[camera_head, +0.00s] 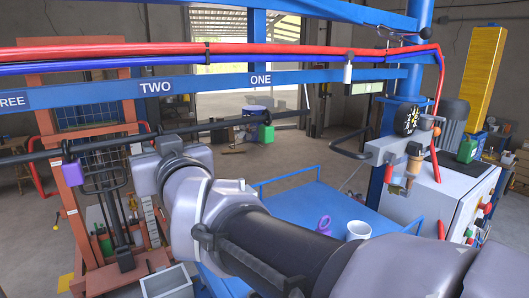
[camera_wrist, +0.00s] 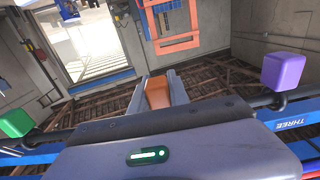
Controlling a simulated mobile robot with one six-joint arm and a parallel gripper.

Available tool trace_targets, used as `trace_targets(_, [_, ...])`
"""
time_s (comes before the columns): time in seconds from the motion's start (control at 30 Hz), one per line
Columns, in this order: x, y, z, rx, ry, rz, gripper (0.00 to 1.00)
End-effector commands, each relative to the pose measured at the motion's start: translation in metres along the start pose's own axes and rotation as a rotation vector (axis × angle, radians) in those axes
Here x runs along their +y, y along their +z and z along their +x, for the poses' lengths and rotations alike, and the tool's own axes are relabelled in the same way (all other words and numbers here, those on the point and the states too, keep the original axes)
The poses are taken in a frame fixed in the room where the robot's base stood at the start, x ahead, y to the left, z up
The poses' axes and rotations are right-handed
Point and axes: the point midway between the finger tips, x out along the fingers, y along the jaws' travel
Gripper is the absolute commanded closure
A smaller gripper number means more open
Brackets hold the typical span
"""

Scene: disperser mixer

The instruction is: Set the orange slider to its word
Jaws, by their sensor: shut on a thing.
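My gripper shows in the wrist view (camera_wrist: 160,90), its two fingers closed around an orange block, the orange slider (camera_wrist: 157,93). In the head view my gripper (camera_head: 168,146) is at the black rod (camera_head: 215,126), a little below and right of the word TWO (camera_head: 155,86); the orange slider is hidden there. The words ONE (camera_head: 260,80) and THREE (camera_head: 14,99), cut off at the edge, are on the same blue beam (camera_head: 205,83). A green slider (camera_head: 266,132) is on the rod to the right, and a purple slider (camera_head: 72,173) to the left.
Red and blue hoses (camera_head: 220,52) run above the beam. A blue platform (camera_head: 320,205) bears a white cup (camera_head: 358,230) and a purple ring-shaped item (camera_head: 323,225). A white control cabinet (camera_head: 440,200) stands right. An orange frame (camera_head: 75,200) stands behind at left.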

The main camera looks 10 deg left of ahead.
Motion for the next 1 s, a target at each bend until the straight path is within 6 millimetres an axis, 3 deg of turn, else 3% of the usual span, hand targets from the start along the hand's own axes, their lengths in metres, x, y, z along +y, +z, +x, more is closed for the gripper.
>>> trace_targets(0.33, [0.000,0.001,0.000,-0.003,0.000,-0.002,1.00])
trace_targets(0.37, [0.000,0.001,0.000,-0.003,0.000,-0.002,0.77])
trace_targets(0.47, [0.000,0.000,0.000,-0.003,0.000,-0.002,0.57])
trace_targets(0.83, [0.000,0.000,-0.004,-0.002,0.000,-0.001,0.56])
trace_targets(1.0, [0.000,0.001,-0.036,0.001,-0.001,-0.001,0.56])
